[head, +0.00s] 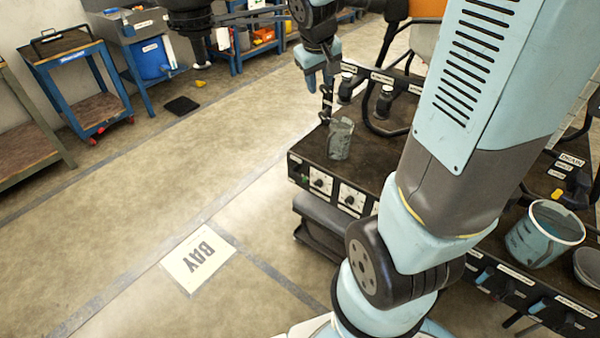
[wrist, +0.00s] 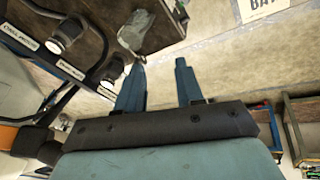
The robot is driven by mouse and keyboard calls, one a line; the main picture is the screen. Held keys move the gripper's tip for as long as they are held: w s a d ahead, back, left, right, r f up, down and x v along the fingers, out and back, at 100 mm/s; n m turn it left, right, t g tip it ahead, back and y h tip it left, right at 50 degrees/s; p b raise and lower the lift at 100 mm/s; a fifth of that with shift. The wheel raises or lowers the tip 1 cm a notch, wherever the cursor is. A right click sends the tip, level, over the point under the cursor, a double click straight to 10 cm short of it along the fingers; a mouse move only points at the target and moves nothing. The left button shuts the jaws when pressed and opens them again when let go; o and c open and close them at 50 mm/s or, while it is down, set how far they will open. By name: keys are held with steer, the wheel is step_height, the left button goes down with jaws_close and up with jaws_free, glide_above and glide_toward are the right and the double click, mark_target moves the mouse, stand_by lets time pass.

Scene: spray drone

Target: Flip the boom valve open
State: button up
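My gripper (head: 320,80) hangs above the far left end of the dark workbench in the head view. In the wrist view the gripper (wrist: 157,68) has its two blue fingers apart, with nothing between them. Two dark round caps or knobs, one nearer (wrist: 66,33) and one beyond (wrist: 111,71), stand beside small white labels left of the fingers. I cannot read these labels well enough to tell whether either is the boom valve. A dark handle-like part (head: 574,190) sits by several labels on the bench's right side in the head view.
A clear jug (head: 340,138) stands on the bench near the gripper. A dark bent tube frame (head: 388,127) rises beside it. A pail (head: 544,234) stands at the right. Knobs and switches line the bench front. The floor by the BAY sign (head: 198,257) is clear.

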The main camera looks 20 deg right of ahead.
steer(key=w+f+n+g, duration=0.1)
steer(key=w+f, duration=0.4)
steer(key=f, duration=0.3)
steer(key=w+f+n, duration=0.1)
steer(key=w+f, duration=0.3)
steer(key=f, duration=0.3)
steer(key=n+g, duration=0.1)
steer(key=n, duration=0.1)
glide_toward(303, 178)
steer(key=x, duration=0.8)
steer(key=shift+w+d+f, duration=0.1)
steer(key=shift+w+f, duration=0.05)
steer(key=shift+w, duration=0.25)
steer(key=shift+c, duration=0.3)
jaws_close()
